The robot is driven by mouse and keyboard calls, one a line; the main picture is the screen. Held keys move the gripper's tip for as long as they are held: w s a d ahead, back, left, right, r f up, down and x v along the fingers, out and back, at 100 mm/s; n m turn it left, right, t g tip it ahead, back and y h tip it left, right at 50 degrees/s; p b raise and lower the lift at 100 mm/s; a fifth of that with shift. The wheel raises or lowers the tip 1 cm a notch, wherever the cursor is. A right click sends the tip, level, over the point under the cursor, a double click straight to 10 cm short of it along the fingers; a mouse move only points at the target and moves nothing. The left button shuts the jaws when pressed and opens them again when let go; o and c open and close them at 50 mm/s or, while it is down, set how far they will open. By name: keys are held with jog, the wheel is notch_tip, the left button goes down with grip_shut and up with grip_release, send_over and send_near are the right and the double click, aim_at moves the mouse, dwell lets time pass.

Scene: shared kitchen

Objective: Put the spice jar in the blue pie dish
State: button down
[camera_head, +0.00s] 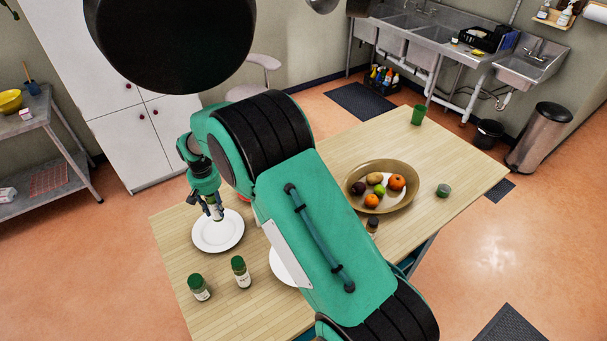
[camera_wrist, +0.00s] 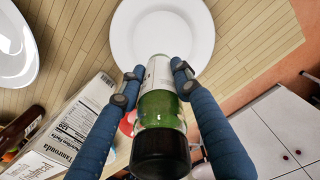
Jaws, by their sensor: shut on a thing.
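My gripper (camera_head: 213,207) is shut on a jar in the wrist view (camera_wrist: 160,115). The jar has a pale end, a green band and a dark end toward the wrist camera. My gripper's two blue fingers (camera_wrist: 152,84) press its sides. In both views the jar is over or near a white plate (camera_head: 205,243), which also shows in the wrist view (camera_wrist: 195,25); I cannot tell whether they touch. Two green-capped jars (camera_head: 199,289) (camera_head: 241,272) stand at the table's front left. No blue pie dish is visible in either view.
A second white plate (camera_head: 284,262) is partly hidden by my arm. A fruit bowl (camera_head: 400,204), green cup (camera_head: 418,115) and small green container (camera_head: 443,190) stand farther right. A printed box (camera_wrist: 60,135) lies at lower left in the wrist view. The table's far right is mostly clear.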

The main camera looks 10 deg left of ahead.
jog(key=w+d+r+n+p, duration=0.2)
jog(key=w+d+n, duration=0.5)
jog(key=w+d, duration=0.7)
jog(key=w+d+r+n+p, duration=0.2)
jog(key=w+d+n+p, duration=0.2)
jog(key=w+d, duration=1)
jog(key=n, duration=0.2)
jog(key=shift+w+d+n, duration=0.2)
jog(key=shift+w+n, duration=0.05)
jog(key=shift+n, duration=0.15)
jog(key=shift+f+p, duration=0.7)
jog(key=shift+f, duration=2.1)
jog(key=shift+f+p, duration=0.4)
jog(key=shift+f, duration=1.7)
jog(key=shift+f, duration=0.1)
